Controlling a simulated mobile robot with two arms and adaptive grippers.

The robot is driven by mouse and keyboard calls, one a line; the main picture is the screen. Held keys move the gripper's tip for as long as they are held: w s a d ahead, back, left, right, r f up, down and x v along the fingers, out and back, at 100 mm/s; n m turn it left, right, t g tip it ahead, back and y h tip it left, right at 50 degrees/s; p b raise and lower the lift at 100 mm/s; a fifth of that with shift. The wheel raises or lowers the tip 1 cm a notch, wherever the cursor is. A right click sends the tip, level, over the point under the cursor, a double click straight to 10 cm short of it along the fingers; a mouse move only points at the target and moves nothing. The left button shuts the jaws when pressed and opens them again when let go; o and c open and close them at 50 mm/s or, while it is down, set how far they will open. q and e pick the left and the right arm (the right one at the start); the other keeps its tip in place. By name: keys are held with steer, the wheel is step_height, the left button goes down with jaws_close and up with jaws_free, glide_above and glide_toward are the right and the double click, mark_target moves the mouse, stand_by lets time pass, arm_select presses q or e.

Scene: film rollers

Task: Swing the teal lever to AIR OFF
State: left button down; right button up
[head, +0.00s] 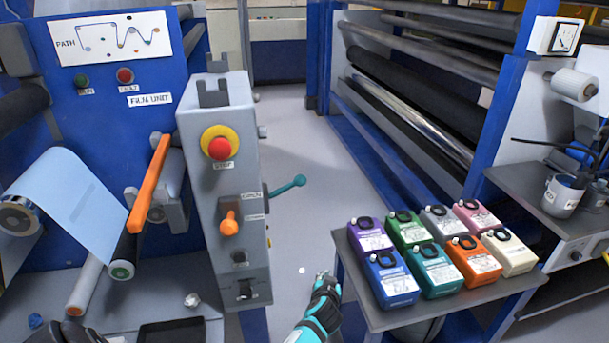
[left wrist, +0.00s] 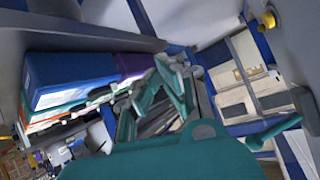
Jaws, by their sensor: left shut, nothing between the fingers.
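The teal lever (head: 287,187) sticks out from the right side of the grey control box (head: 215,115), pointing right and slightly up to a round knob. Two small labels near its base are too small to read surely. The lever also shows at the right of the left wrist view (left wrist: 272,134). My left gripper (head: 325,282) is below and right of the lever, apart from it, beside the shelf of coloured boxes. Its fingers are shut and empty; they also show in the left wrist view (left wrist: 165,80). My right gripper is not in view.
The control box also carries a red stop button (head: 219,148) and an orange knob (head: 229,224). Several coloured boxes, one of them blue (head: 390,279), stand on a grey shelf (head: 375,318) right of my gripper. An orange bar (head: 148,185) is at left. Open floor (head: 300,130) lies behind.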

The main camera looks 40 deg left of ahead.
arm_select(q)
steer(key=w+a+r+n+y, duration=0.1)
steer(key=a+r+n+y, duration=0.2)
steer(key=r, duration=1.1)
steer(key=w+a+r+n+t+y, duration=0.1)
steer(key=a+r+n+y, duration=0.3)
steer(key=r, duration=1.1)
steer(key=shift+w+a+r+n+t+b, duration=0.25)
steer(key=shift+a+n+b, duration=0.2)
steer(key=shift+a+n, duration=0.55)
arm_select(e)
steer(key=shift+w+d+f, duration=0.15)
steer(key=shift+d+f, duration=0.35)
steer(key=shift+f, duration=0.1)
arm_select(q)
steer(key=shift+a+m, duration=0.15)
steer(key=shift+m, duration=0.15)
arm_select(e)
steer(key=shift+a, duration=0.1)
